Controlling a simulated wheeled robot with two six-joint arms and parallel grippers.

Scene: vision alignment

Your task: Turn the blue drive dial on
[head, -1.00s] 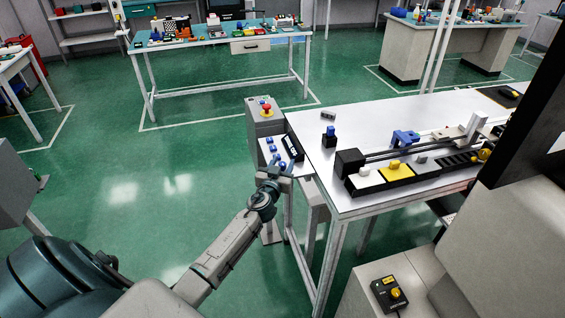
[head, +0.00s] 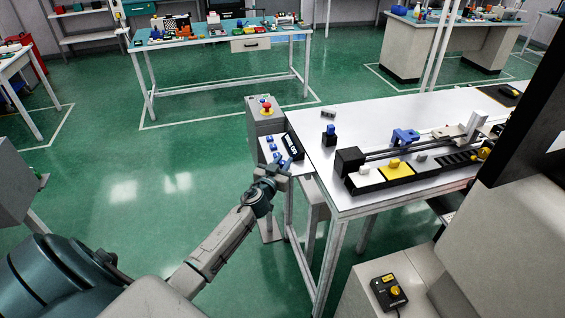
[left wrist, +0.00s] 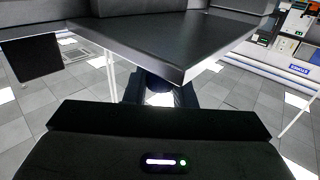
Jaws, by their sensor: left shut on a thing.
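The control panel (head: 264,140) is a pale sloped box at the left end of the metal table, with several small blue dials (head: 270,147) in a row down its face. A black display (head: 292,147) with white lettering too small to read stands beside them. My left gripper (head: 284,166) is at the near end of the panel, shut on a blue dial that is mostly hidden by the fingers; a bit of blue shows at the tips. In the left wrist view a dark slab (left wrist: 180,45) fills the upper middle and no dial shows. My right gripper is not in view.
A red mushroom button (head: 266,106) tops the grey box behind the panel. Green floor (head: 180,220) lies clear left of the arm.

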